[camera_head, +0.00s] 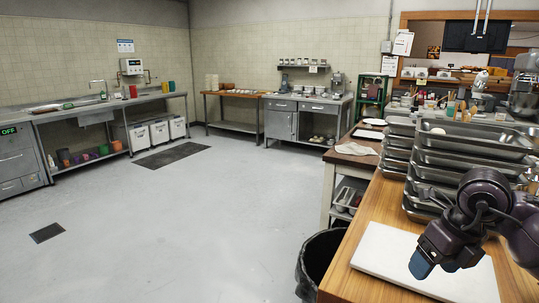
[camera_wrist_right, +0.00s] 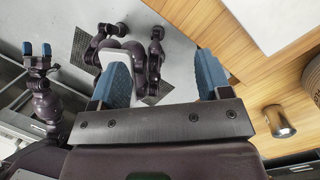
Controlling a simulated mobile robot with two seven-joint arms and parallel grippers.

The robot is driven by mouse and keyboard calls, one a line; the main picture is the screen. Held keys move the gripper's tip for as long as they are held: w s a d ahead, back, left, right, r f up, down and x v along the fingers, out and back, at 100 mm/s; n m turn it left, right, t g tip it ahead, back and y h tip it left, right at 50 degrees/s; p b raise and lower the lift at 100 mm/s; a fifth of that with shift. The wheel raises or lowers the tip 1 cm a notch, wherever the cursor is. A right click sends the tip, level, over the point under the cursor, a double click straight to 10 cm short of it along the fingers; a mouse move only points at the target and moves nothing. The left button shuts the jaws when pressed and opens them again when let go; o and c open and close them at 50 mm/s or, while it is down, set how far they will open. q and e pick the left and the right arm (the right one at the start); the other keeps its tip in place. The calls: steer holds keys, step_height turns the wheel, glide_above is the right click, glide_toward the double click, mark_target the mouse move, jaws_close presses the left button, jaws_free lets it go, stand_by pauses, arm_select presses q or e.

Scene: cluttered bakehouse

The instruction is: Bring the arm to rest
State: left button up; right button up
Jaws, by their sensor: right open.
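My right gripper (camera_head: 427,262) hangs over the white board on the wooden worktop at the lower right of the head view. Its blue fingers also show in the right wrist view (camera_wrist_right: 163,78), spread wide apart, with nothing held between them. My left gripper (camera_wrist_right: 37,49) shows small at the left of the right wrist view. Its two blue fingertips stand apart with a gap between them, and I see nothing in it. The head view does not show the left arm.
The white board (camera_head: 388,250) lies on the wooden worktop (camera_head: 345,283). Stacked metal trays (camera_head: 470,157) stand close behind my right arm. A black bin (camera_head: 312,262) stands left of the worktop. A metal cylinder (camera_wrist_right: 279,121) shows in the wrist view. Open grey floor (camera_head: 190,220) lies left.

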steer(key=s+a+f+y, duration=0.1)
steer(key=a+f+y, duration=0.2)
steer(key=a+y, duration=0.3)
steer(key=s+a+r+m+t+y, duration=0.3)
steer(key=a+r+m+t+y, duration=0.35)
steer(key=a+y, duration=0.35)
steer(key=s+d+f+m+t+h, duration=0.1)
steer(key=d+f+m+t+h, duration=0.45)
steer(key=m+h, duration=0.6)
steer(key=s+d+f+m+t+h, duration=0.1)
steer(key=d+f+m+t+h, duration=0.2)
steer(key=d+f+m+h, duration=0.85)
steer(key=s+a+f+m+g+y, duration=0.2)
steer(key=s+f+m+g, duration=0.25)
steer(key=s+g, duration=0.4)
steer(key=s+a+f+m+g+y, duration=0.2)
steer(key=s+f+m+g+y, duration=0.25)
steer(key=s, duration=0.65)
steer(key=w+f+t+h, duration=0.1)
steer(key=w+f+t, duration=0.5)
steer(key=f, duration=0.5)
steer(key=shift+w+a+f+n+t, duration=0.15)
steer(key=shift+w+f+n+t, duration=0.1)
steer(key=shift+w+n+t, duration=0.35)
